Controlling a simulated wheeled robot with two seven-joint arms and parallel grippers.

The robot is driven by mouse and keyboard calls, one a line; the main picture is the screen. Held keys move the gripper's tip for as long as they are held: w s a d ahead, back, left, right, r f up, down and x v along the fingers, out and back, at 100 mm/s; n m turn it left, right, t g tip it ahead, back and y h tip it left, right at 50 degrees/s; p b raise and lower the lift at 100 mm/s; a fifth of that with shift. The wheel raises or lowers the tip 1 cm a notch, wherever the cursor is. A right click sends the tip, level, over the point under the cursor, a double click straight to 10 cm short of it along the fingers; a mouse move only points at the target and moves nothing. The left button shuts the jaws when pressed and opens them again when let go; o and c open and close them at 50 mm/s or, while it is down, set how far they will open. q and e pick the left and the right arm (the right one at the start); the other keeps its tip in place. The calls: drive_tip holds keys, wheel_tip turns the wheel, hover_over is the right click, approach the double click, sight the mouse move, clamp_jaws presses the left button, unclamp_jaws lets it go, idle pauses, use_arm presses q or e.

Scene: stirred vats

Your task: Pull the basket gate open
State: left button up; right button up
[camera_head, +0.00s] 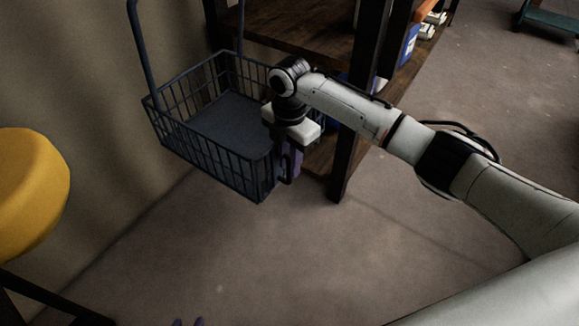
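The dark wire basket (205,150) hangs left of centre, with two tall posts or handles rising from it. Its floor is flat and bare. The gate cannot be clearly told from the other mesh sides. A dark upright handle (285,168) shows at the basket's near right corner. My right gripper (291,166) points down at this handle, its purple fingers close beside or around it. Whether they grip it is hidden.
A brown wooden shelf (300,25) with dark posts stands behind the basket, and one post (352,130) is close to my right wrist. A yellow rounded object (32,195) is at the left. The floor (250,255) in front is clear.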

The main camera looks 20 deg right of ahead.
drive_tip(key=shift+f, duration=0.95)
drive_tip(key=shift+c, duration=0.4)
clamp_jaws()
